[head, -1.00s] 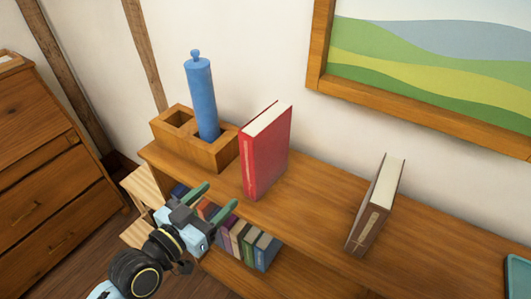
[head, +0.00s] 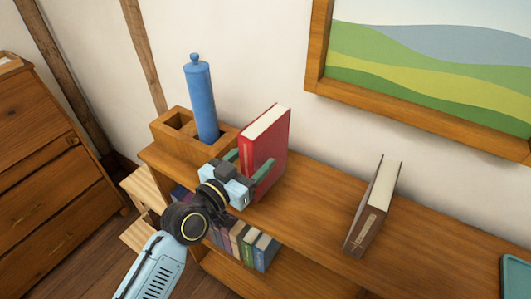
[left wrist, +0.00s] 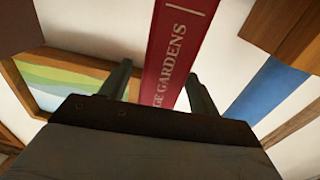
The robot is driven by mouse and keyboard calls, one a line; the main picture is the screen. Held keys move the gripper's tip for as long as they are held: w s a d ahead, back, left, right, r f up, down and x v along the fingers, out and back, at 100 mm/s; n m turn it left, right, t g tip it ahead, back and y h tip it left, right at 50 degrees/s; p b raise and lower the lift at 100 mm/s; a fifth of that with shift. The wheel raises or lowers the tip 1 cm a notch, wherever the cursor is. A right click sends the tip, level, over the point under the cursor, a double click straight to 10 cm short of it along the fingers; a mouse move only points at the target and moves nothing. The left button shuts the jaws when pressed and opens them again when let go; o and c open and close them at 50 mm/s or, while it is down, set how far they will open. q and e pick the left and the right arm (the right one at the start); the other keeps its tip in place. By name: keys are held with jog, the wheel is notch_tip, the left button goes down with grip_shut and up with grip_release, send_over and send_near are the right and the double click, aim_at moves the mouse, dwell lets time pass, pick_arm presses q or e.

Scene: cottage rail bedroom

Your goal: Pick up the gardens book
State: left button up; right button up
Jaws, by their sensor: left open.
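The gardens book (head: 264,142) is red with pale pages and stands upright on the shelf top. In the left wrist view its spine (left wrist: 172,60) shows the word GARDENS, between my two finger pads. My left gripper (head: 248,172) is open, with its fingers on either side of the book's lower spine. I cannot tell whether the pads touch the covers. My right gripper is in neither view.
A wooden holder (head: 174,140) with a blue cylinder (head: 201,100) stands just left of the book. A brown book (head: 374,207) stands farther right, with bare shelf top (head: 310,195) between. A framed picture (head: 430,70) hangs behind.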

pick_arm(q)
jog(key=shift+x, duration=1.05)
jog(key=shift+a, duration=0.1)
jog(key=c, duration=1.2)
jog(key=shift+r, duration=0.15)
jog(key=shift+c, duration=0.4)
